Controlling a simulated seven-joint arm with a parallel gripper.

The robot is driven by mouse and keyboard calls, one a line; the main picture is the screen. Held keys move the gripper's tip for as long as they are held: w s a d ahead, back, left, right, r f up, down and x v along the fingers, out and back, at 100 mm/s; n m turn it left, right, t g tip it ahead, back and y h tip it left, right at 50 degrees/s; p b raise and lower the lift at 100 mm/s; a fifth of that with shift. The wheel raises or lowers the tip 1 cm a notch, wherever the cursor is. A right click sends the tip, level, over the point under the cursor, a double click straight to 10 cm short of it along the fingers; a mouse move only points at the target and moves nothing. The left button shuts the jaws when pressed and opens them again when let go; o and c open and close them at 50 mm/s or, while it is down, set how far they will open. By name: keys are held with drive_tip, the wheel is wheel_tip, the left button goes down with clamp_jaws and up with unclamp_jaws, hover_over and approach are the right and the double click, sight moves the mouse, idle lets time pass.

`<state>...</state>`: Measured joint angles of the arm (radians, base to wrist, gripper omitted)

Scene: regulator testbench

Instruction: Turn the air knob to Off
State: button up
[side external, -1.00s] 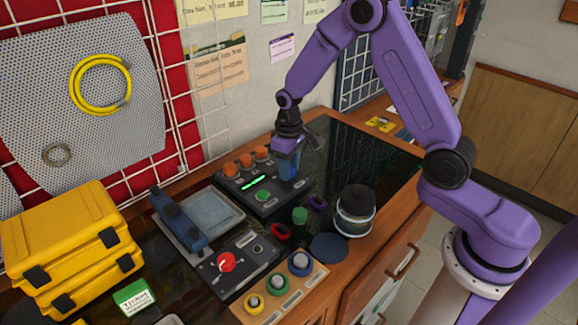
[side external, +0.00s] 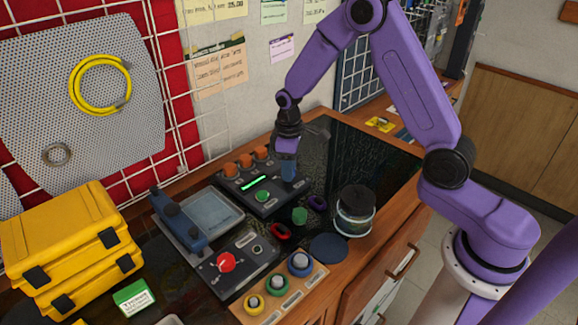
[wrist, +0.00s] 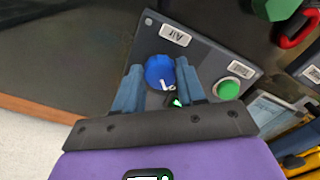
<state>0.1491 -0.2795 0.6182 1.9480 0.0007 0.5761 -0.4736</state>
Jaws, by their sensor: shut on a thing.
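The air knob (wrist: 160,72) is blue with a white mark on its lower edge in the wrist view. It sits on a dark grey panel (wrist: 215,62) beside a label reading "Air" (wrist: 175,35). My gripper (side external: 288,172) points down at the right end of this panel in the side view. Its two blue fingers stand on either side of the knob in the wrist view, and it is shut on the knob. In the side view the fingers hide the knob. The knob's Off marking cannot be read.
The panel also carries a green button (side external: 262,196), a lit green display (side external: 254,182) and orange knobs (side external: 246,160).

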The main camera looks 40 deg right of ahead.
drive_tip(key=o, duration=1.1)
drive_tip(key=shift+c, duration=0.2)
wheel_tip(320, 180, up, 18)
drive_tip(key=shift+f, duration=0.25)
drive_tip(key=s+a+n, duration=0.1)
drive_tip(key=s+a, duration=0.2)
drive_tip(key=s, duration=0.4)
drive_tip(key=s+a+n, duration=0.2)
drive_tip(key=s+a, duration=0.1)
drive_tip(key=s, duration=0.3)
drive_tip(key=s+d+f+n, duration=0.1)
drive_tip(key=s+f, duration=0.1)
drive_tip(key=s, duration=0.7)
drive_tip(key=s+d+f+n, duration=0.1)
drive_tip(key=s+d, duration=0.1)
drive_tip(key=s, duration=0.8)
drive_tip(key=shift+s+d+f+n, duration=0.2)
drive_tip(key=shift+s+f+n, duration=0.05)
drive_tip(key=shift+f+n, duration=0.1)
